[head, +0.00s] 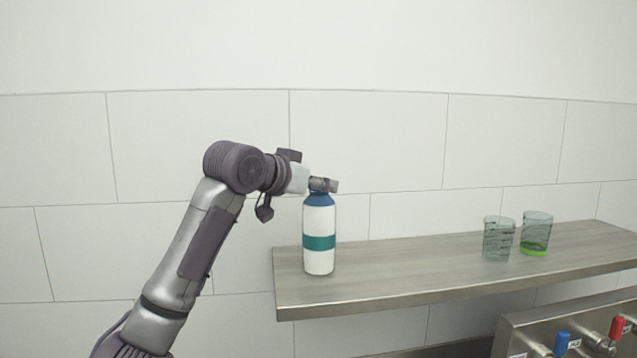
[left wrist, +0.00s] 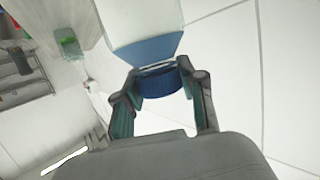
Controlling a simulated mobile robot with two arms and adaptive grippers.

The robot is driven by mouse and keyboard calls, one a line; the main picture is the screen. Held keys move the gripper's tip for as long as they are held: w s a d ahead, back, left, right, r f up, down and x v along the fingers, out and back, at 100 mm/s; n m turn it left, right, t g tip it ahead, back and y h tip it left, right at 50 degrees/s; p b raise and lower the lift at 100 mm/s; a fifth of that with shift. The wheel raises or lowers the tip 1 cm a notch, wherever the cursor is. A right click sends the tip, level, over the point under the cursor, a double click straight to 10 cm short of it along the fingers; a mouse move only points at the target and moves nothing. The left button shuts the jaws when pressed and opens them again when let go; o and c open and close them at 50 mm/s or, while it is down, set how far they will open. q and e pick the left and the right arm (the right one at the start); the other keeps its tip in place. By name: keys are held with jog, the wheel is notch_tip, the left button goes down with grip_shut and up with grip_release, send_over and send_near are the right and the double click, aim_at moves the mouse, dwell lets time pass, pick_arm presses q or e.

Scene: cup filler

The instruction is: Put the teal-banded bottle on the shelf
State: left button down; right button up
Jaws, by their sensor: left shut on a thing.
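The teal-banded bottle (head: 319,225) is white with a blue top and a teal band. It is upright at the left end of the grey wood-look shelf (head: 420,275). Its base appears at the shelf's top surface; I cannot tell whether it touches. My left gripper (head: 325,185) is at the bottle's top, its arm coming in from the left. In the left wrist view the fingers of my left gripper (left wrist: 160,88) are shut around the blue cap of the bottle (left wrist: 145,48). My right gripper is not in view.
Two clear glasses stand further right on the shelf: a plain one (head: 498,239) and one with a green base (head: 536,233). Below right is a metal dispenser (head: 540,325) with a blue tap (head: 561,343) and a red tap (head: 616,328). The shelf between bottle and glasses is clear.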

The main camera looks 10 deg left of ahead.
pick_arm(q)
jog(key=c, duration=1.1)
grip_release()
jog(key=shift+d+f, duration=0.1)
jog(key=o, duration=0.4)
jog(key=shift+r, duration=0.2)
jog(key=b+v, duration=0.5)
jog(key=v, duration=0.7)
